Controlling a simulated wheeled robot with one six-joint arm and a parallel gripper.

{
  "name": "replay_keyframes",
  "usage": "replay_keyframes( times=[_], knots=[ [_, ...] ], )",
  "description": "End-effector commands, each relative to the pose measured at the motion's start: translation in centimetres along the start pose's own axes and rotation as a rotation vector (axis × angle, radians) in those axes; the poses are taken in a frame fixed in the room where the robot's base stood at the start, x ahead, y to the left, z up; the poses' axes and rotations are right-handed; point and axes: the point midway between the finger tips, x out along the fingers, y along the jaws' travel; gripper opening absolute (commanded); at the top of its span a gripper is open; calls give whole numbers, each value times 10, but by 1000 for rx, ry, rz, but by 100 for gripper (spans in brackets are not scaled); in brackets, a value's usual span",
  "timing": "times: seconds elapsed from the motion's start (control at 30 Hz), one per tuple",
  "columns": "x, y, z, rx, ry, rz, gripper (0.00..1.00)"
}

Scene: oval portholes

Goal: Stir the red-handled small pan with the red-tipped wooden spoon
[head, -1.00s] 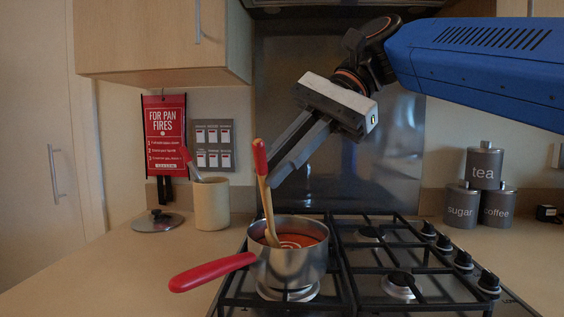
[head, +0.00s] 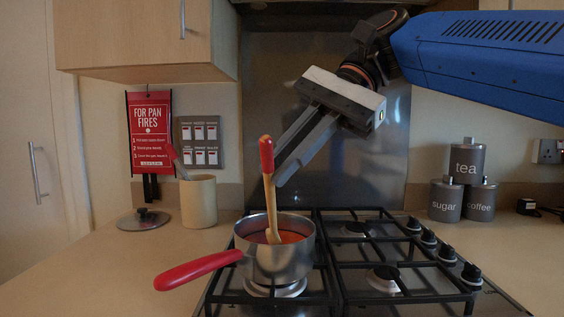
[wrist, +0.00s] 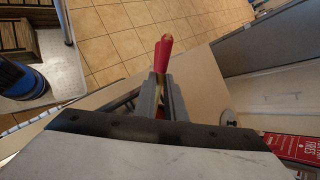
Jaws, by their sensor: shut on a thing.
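The small pan (head: 274,264) with the red handle (head: 199,270) stands on the front left burner, with orange-red liquid (head: 290,237) inside. The red-tipped wooden spoon (head: 271,208) stands nearly upright in the pan, its lower end in the liquid and its red tip up. My gripper (head: 277,176) reaches down from the upper right and is shut on the spoon just below the red tip. In the wrist view the spoon's red end (wrist: 163,52) sticks out between the fingers of my gripper (wrist: 161,84). The pan is mostly hidden there.
The hob (head: 360,262) has free burners to the right of the pan. A beige utensil pot (head: 199,203) and a lid (head: 143,219) stand on the left counter. Grey tea, sugar and coffee tins (head: 468,164) are stacked at the right. A cupboard (head: 140,40) hangs upper left.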

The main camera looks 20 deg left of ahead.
Motion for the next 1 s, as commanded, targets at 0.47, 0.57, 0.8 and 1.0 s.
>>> replay_keyframes(
  times=[0.47, 0.57, 0.8, 1.0],
  knots=[
    [-5, -9, -13, 0, 0, 0, 0],
    [-7, -10, -11, 0, 0, 0, 0],
    [-22, -20, 1, -1, 0, 0, 0],
    [-36, -28, 12, -1, 0, -1, 0]
  ],
)
